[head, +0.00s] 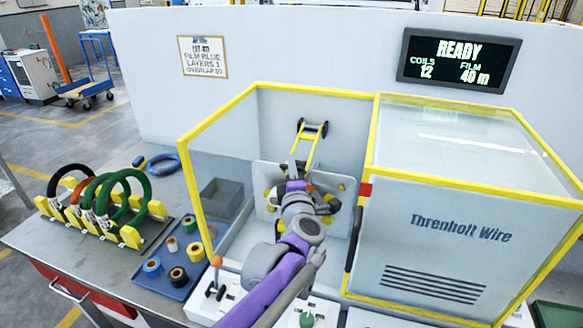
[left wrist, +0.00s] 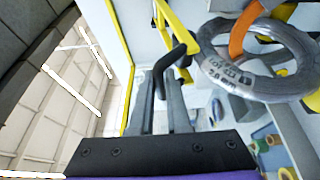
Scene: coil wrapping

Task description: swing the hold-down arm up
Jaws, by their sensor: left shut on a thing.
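The hold-down arm (head: 309,153) is a yellow frame with black ends at the back of the open wrapping bay. Its yellow bar (left wrist: 178,28) and black handle (left wrist: 178,58) also show in the left wrist view. My left gripper (head: 296,170) reaches into the bay and hides much of what lies beneath. In the left wrist view its fingers (left wrist: 160,95) are shut on the black handle. A grey coil (left wrist: 235,75) with an orange band (left wrist: 243,32) is beside the fingers. My right gripper is not in view.
The bay has yellow frame edges (head: 190,190). A closed cabinet (head: 460,235) stands on its right. A coil rack (head: 95,220) and a blue tray (head: 150,285) of film rolls stand left. A small lever (head: 216,262) rises in front. A sign (head: 458,62) reads READY.

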